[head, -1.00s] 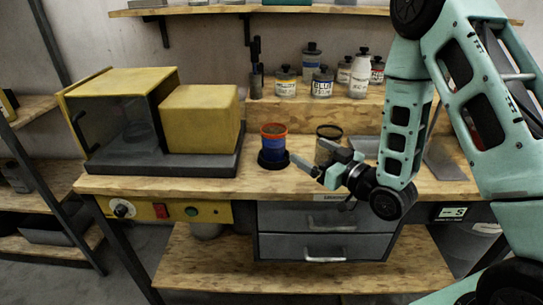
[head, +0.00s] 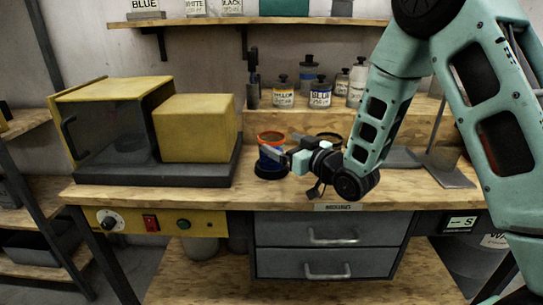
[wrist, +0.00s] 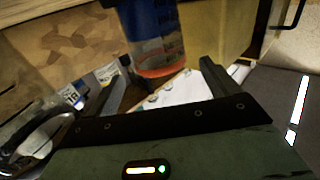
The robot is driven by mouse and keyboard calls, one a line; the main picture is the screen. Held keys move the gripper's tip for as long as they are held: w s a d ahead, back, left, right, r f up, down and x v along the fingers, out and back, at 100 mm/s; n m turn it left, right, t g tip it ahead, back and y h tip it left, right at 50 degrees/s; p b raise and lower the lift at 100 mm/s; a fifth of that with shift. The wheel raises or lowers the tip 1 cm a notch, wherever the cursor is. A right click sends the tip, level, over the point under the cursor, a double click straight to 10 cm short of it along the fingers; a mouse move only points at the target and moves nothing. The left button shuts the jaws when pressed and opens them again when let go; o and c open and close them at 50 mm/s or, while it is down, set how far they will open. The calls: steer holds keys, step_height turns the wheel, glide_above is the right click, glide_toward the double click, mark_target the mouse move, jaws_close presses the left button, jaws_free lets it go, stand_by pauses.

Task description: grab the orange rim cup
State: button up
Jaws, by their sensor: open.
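The orange rim cup (head: 271,137) stands upright on the bench, blue-bodied with an orange rim, in a round black base (head: 268,173). My gripper (head: 283,156) is beside it on the right in the head view, partly covering the cup. In the wrist view the cup (wrist: 152,42) appears upside down, with its blue body and orange rim at the top centre. My gripper's two fingers (wrist: 166,66) are spread, with the cup ahead of and between their tips. Contact cannot be made out. The gripper is open and empty.
A dark-rimmed container (head: 329,137) stands just behind my gripper. The yellow box machine (head: 197,128) on its dark base is to the left of the cup. Labelled bottles (head: 320,92) line the raised ledge behind. The bench front (head: 240,200) is clear.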

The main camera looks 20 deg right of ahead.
mark_target(271, 137)
steer(key=p+x, duration=0.1)
steer(key=x, duration=0.4)
steer(key=shift+w+a, duration=0.15)
steer(key=shift+w, duration=0.15)
steer(key=c, duration=1.6)
